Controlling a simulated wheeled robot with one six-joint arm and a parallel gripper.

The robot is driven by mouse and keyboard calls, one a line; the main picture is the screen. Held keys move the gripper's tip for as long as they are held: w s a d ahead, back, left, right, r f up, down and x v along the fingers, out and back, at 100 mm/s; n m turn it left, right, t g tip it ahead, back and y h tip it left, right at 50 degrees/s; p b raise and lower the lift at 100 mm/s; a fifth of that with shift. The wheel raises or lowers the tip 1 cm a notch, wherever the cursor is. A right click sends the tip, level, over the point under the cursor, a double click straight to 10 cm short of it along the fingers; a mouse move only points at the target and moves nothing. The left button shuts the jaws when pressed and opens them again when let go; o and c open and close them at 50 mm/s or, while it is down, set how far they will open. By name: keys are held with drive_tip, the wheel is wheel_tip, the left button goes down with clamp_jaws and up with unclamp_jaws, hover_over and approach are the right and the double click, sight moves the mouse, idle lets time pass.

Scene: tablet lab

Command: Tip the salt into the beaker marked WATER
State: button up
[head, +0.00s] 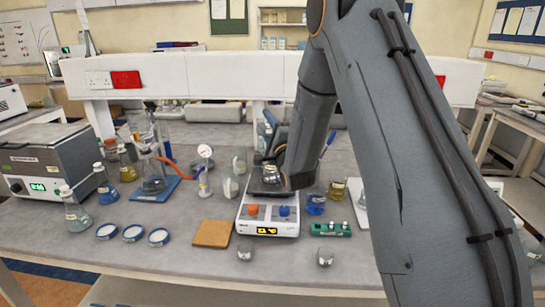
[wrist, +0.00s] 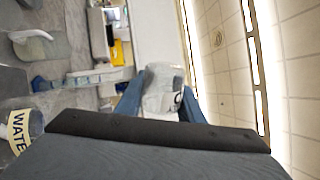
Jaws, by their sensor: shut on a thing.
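My gripper (wrist: 160,100) shows in the wrist view with its two blue fingers on either side of a small clear, greyish vessel (wrist: 162,88) with a dark mark. It is shut on this vessel; whether salt is inside cannot be told. A beaker with a cream WATER label (wrist: 18,130) shows at the lower left of that turned view, close to the gripper and lower than the held vessel. In the head view my arm hides most of the gripper, above a white hotplate (head: 268,221). A glass vessel (head: 270,175) shows at the hotplate's top, partly covered.
Left of the hotplate stand a cork mat (head: 212,233), a stand on a blue base (head: 153,188) and several flasks. Right of it are a blue glass dish (head: 315,204), an amber beaker (head: 337,189) and a green rack (head: 331,229).

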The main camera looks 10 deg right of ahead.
drive_tip(key=shift+d+m+h, duration=0.2)
drive_tip(key=shift+m, duration=0.55)
drive_tip(key=shift+d+m+h, duration=0.15)
drive_tip(key=shift+m+h, duration=0.05)
drive_tip(key=shift+m, duration=0.55)
drive_tip(key=shift+s+a+n+y+p, duration=0.1)
drive_tip(key=shift+a+n+y, duration=0.3)
drive_tip(key=shift+n, duration=0.95)
drive_tip(key=shift+w+a+n+y+p, duration=0.15)
drive_tip(key=shift+n+y, duration=0.45)
drive_tip(key=shift+n, duration=0.7)
drive_tip(key=shift+s+a+n+y+p, duration=0.15)
drive_tip(key=shift+a+n+y, duration=0.3)
drive_tip(key=shift+n, duration=0.9)
drive_tip(key=s+a+f+n+g+y+b, duration=0.1)
drive_tip(key=a+f+n+g+y+b, duration=0.2)
drive_tip(key=a+f+n+b, duration=0.6)
drive_tip(key=shift+s+a+f+n+g, duration=0.4)
drive_tip(key=shift+a+n+g, duration=0.25)
drive_tip(key=shift+n, duration=4.15)
